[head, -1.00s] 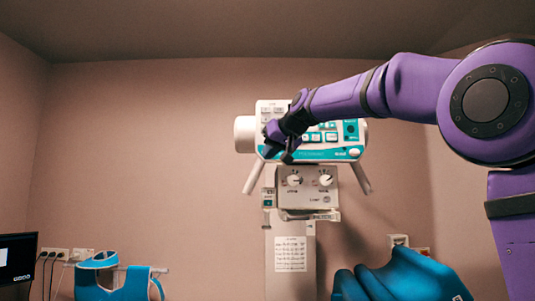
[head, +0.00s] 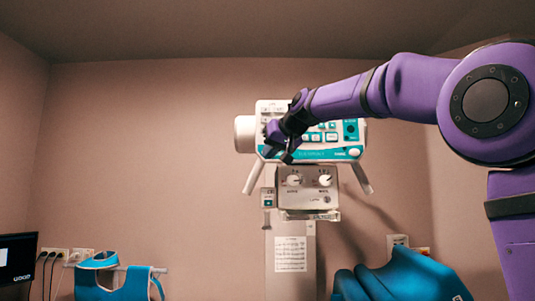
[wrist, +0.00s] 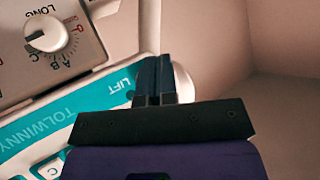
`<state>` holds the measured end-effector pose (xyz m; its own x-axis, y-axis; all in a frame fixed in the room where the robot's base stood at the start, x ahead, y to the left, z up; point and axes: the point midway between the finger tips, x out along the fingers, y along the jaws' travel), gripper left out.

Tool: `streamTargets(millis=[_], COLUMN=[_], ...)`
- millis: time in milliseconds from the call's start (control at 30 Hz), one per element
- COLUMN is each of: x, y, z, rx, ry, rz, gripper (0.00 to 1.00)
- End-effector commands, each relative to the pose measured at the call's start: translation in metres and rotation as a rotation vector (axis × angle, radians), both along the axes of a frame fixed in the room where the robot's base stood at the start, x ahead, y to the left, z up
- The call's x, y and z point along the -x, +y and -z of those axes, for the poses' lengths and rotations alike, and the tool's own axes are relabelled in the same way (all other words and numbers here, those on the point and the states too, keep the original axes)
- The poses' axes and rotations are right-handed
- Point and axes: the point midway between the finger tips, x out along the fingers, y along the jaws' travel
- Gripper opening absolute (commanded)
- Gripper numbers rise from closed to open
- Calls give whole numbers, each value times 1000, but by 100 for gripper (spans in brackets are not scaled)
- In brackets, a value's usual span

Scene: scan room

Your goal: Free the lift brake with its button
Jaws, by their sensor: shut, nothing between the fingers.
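The white and teal control head (head: 331,139) stands on a column in the head view. In the wrist view its teal band (wrist: 72,107) carries the word LIFT (wrist: 122,82). My gripper (wrist: 154,78) is shut and empty, its fingertips over the end of the band just beside that label. A pale rounded part (wrist: 183,82) shows partly behind the fingers; I cannot tell whether it is the lift brake button or the housing. In the head view my gripper (head: 288,157) is at the head's lower left and hides that corner. Contact cannot be told.
A grey box with two dials (head: 308,187) sits below the control head, and one dial (wrist: 43,33) shows in the wrist view. Angled handles (head: 254,177) flank it. A teal apron (head: 110,278) hangs at lower left; teal covering (head: 400,277) is at lower right.

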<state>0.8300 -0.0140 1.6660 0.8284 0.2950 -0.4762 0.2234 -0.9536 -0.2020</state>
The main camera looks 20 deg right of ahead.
Motion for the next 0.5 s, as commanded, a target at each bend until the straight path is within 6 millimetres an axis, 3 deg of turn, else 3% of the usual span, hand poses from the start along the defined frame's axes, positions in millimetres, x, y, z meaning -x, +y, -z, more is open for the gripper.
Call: streamTargets(millis=[500], x=[-8], y=[-3], z=[0], rx=[0], ry=[1], rz=[0], gripper=[0])
